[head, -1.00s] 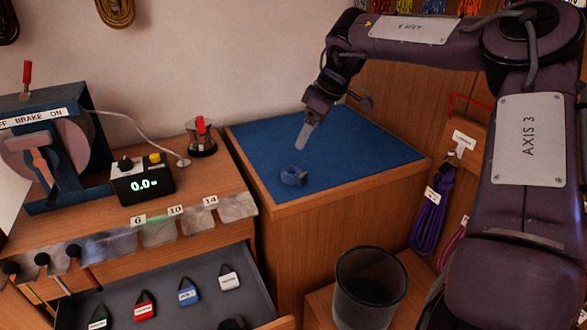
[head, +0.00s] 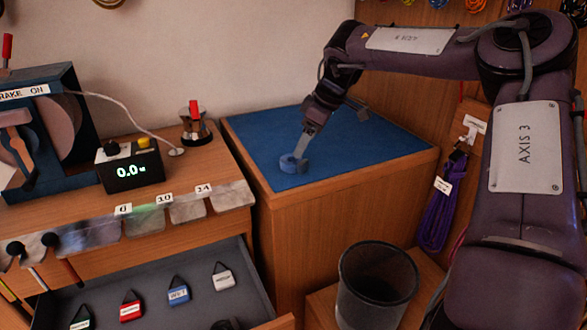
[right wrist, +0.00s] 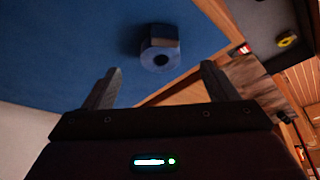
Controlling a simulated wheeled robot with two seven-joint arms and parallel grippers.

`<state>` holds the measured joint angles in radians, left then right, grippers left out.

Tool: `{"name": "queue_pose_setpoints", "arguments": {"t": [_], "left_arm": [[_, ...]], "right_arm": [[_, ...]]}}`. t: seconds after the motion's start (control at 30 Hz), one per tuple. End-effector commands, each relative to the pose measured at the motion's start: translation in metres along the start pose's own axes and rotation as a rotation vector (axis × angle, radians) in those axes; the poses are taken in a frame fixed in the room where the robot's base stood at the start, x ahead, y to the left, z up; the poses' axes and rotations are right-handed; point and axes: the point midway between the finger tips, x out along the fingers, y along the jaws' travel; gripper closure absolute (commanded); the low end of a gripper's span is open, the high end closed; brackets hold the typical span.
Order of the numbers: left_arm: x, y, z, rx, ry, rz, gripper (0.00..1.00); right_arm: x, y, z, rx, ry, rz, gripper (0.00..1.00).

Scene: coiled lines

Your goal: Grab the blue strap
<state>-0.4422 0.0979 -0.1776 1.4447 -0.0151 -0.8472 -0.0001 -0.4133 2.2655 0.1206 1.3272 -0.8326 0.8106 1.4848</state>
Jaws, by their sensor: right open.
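The blue strap (head: 293,163) is a small coiled roll with a hole in its middle. It lies near the front edge of the blue mat (head: 355,150). In the right wrist view the strap (right wrist: 160,52) sits beyond and between my two fingertips, apart from both. My right gripper (head: 303,146) reaches down over the mat just behind the strap, and in the wrist view its jaws (right wrist: 158,82) are apart with nothing between them. In the head view the fingertip overlaps the strap; contact cannot be told there. My left gripper is not in view.
An open drawer (head: 255,302) with colored tags is at the lower left. A dark bin (head: 375,290) stands in front of the cabinet. A brake unit (head: 45,120) and a display box (head: 132,168) are at the left. A purple coil (head: 437,210) hangs at the right.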

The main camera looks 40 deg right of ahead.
Motion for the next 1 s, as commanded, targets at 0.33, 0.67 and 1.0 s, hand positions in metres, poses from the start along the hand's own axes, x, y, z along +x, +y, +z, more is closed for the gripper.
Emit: {"name": "queue_pose_setpoints", "arguments": {"t": [0.33,0.67,1.0], "left_arm": [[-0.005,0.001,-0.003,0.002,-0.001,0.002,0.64],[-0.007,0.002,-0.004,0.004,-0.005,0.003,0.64],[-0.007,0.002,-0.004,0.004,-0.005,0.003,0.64]], "right_arm": [[0.046,0.001,-0.006,0.0,-0.005,-0.003,0.2],[0.069,0.001,-0.008,0.0,0.0,-0.002,0.2],[0.068,0.001,-0.008,0.001,0.0,-0.002,0.49]]}}
